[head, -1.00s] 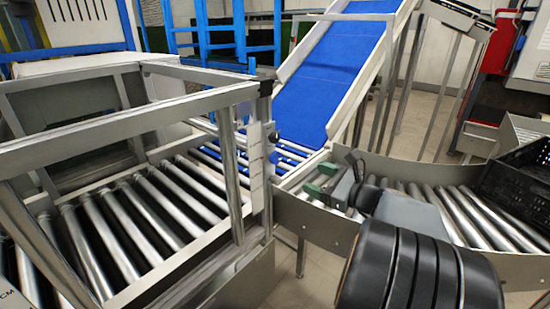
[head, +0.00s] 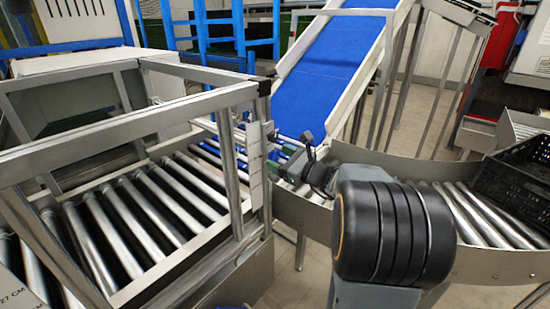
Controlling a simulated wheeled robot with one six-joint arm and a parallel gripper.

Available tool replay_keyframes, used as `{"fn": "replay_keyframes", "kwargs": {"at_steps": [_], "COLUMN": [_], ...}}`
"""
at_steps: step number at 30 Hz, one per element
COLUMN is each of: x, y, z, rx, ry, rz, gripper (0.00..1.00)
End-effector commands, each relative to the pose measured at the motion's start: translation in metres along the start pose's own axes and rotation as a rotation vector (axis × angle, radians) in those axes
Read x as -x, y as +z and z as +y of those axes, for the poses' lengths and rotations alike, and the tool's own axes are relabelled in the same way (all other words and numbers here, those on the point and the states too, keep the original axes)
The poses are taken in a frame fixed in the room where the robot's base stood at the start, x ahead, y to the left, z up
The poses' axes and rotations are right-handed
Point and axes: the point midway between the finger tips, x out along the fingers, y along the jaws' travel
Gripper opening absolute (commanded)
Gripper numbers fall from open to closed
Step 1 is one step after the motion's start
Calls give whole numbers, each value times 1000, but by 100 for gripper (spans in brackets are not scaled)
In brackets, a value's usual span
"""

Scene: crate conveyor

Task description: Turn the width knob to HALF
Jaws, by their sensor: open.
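A narrow pale panel with small red marks (head: 255,165) hangs on the near corner post of the metal frame. A small dark knob-like part (head: 271,131) sticks out beside its upper end; its pointer and any HALF mark are too small to read. My gripper (head: 276,160), with greenish fingers, is just right of the panel. It is open and I see nothing between its fingers. I cannot tell whether a finger touches the panel or the dark part. My dark arm hides part of the curved conveyor.
The metal frame (head: 180,112) stands over a roller conveyor (head: 140,215) at left. A blue belt ramp (head: 335,75) rises behind. A curved roller conveyor (head: 470,215) runs right to a black crate (head: 515,180). Its metal side wall (head: 300,210) lies below my gripper.

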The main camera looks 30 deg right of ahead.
Motion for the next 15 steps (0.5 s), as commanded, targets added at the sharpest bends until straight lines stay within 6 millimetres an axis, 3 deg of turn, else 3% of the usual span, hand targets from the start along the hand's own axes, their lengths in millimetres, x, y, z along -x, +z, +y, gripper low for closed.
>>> {"fn": "replay_keyframes", "kwargs": {"at_steps": [12,15], "x": [-7,-7], "y": [0,0], "z": [0,0], "rx": [1,1], "ry": [0,0], "rz": [1,0], "gripper": [68,60]}}
